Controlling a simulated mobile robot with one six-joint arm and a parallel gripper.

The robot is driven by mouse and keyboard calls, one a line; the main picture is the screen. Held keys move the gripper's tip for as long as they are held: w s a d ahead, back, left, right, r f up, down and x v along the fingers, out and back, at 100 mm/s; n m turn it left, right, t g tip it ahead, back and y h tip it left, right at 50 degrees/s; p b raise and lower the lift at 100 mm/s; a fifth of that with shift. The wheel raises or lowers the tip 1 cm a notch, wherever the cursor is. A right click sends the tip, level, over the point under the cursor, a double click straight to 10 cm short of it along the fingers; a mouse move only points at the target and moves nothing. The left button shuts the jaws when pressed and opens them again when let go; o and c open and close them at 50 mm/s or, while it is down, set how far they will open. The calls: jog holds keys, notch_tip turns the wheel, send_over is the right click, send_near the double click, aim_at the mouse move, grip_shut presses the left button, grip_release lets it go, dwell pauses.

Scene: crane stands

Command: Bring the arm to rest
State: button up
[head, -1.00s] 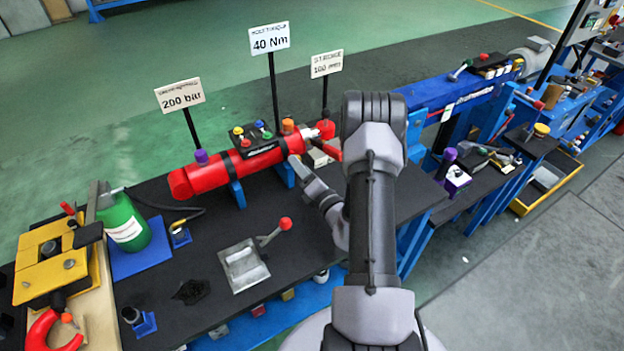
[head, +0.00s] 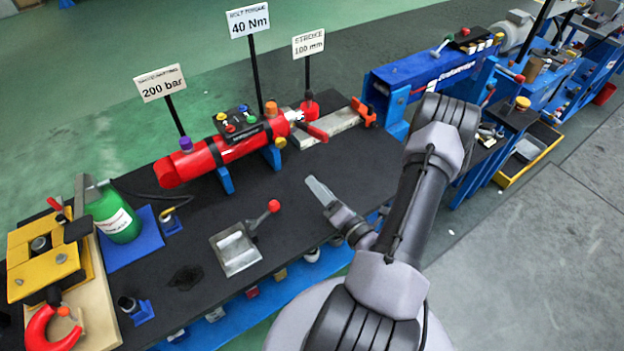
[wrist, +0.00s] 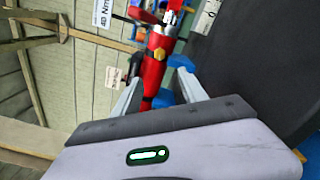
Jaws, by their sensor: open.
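My gripper (head: 322,192) is over the front part of the dark bench top (head: 290,205) in the head view, apart from the red cylinder. In the wrist view my gripper (wrist: 155,90) has its two fingers spread with nothing held between them. The red cylinder (head: 190,165) lies on blue supports behind and left of the gripper; it also shows beyond the fingers in the wrist view (wrist: 153,75). My arm is bent, with its links over the right front of the bench.
A metal tray (head: 236,250) and a red-knobbed lever (head: 273,206) are left of the gripper. A green bottle (head: 112,215) and a yellow clamp (head: 45,255) stand at far left. Sign posts rise behind the cylinder. Grey floor (head: 540,260) at right is clear.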

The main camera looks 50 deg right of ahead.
jog(key=w+a+r+n+t+y, duration=0.1)
jog(key=w+a+r+n+y, duration=0.4)
jog(key=a+r+n+y, duration=0.3)
jog(key=a+r+n+g+y, duration=0.4)
jog(key=a+n+y, duration=0.1)
jog(key=a+n, duration=0.25)
jog(key=a+r+n+g+y, duration=0.45)
jog(key=a+n, duration=0.25)
jog(key=a, duration=0.2)
jog(key=s+a+n+g+h, duration=0.6)
jog(key=s+a+n+g, duration=0.45)
jog(key=n, duration=0.55)
jog(key=s+d+r+n+t+h+b, duration=0.1)
jog(key=d+r+n+t+h, duration=0.3)
jog(key=r+n+t+h, duration=0.1)
jog(key=r+n+t, duration=0.1)
jog(key=n, duration=0.1)
jog(key=shift+d+r+n, duration=0.3)
jog(key=shift+d+n, duration=0.05)
